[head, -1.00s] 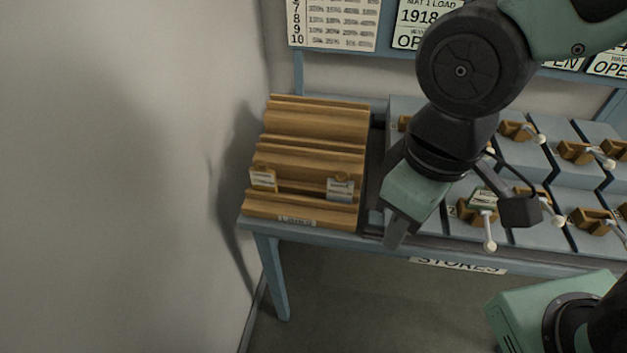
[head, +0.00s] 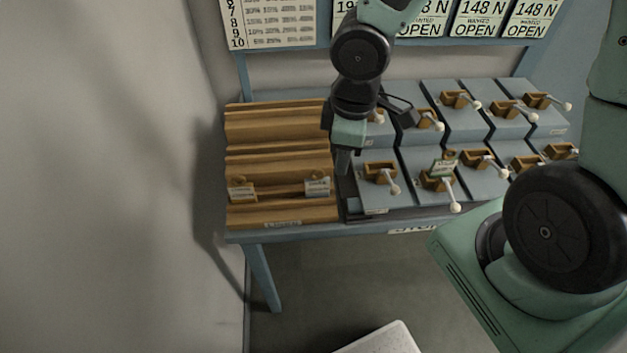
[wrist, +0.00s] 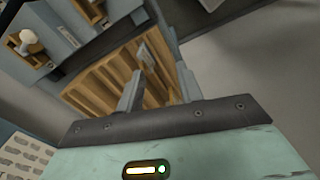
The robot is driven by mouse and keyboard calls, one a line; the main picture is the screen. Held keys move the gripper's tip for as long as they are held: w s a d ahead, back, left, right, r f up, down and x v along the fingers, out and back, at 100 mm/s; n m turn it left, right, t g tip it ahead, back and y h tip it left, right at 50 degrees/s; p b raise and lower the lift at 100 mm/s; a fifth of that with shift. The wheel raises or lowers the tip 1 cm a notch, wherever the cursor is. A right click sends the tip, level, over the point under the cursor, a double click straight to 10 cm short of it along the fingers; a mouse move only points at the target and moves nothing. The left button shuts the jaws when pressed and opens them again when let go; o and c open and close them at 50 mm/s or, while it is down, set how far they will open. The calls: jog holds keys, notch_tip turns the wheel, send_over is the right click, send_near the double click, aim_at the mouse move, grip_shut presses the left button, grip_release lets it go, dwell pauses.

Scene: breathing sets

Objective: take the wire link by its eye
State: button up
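Two small tagged pieces lie in the front grooves of the stepped wooden rack: a left one (head: 241,190) with a pale tag and brown round top, and a right one (head: 318,186) with a grey-white tag. I cannot tell which is the wire link, and their eyes are too small to make out. My gripper (head: 344,163) is above the rack's right edge, to the right of and higher than the right piece, apart from it. In the wrist view my gripper (wrist: 160,88) has its fingers apart with nothing held; a pale tagged piece (wrist: 147,57) shows beyond them on the rack.
The wooden rack (head: 275,165) stands at the left end of a blue bench (head: 290,236), near the wall. Grey blocks with wooden holders and white-knobbed levers (head: 380,175) fill the bench to the right. One lever block carries a green-edged tag (head: 444,166). Boards with signs hang behind.

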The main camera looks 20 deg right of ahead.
jog(key=w+d+n+y+p, duration=0.2)
jog(key=w+d+p, duration=0.1)
jog(key=w+p, duration=0.1)
jog(key=n+y+b, duration=0.1)
jog(key=y+b, duration=0.1)
jog(key=b, duration=0.4)
send_near(316, 179)
jog(key=shift+t, duration=0.3)
jog(key=x, duration=0.5)
jog(key=shift+s+d+f, duration=0.15)
jog(key=shift+s+f, duration=0.2)
jog(key=shift+w+b+x, duration=0.15)
jog(key=shift+b+x, duration=0.05)
jog(key=shift+x, duration=1.4)
jog(key=shift+w+b+x, duration=0.15)
jog(key=shift+b+x, duration=0.05)
jog(key=shift+x, duration=1.35)
grip_shut()
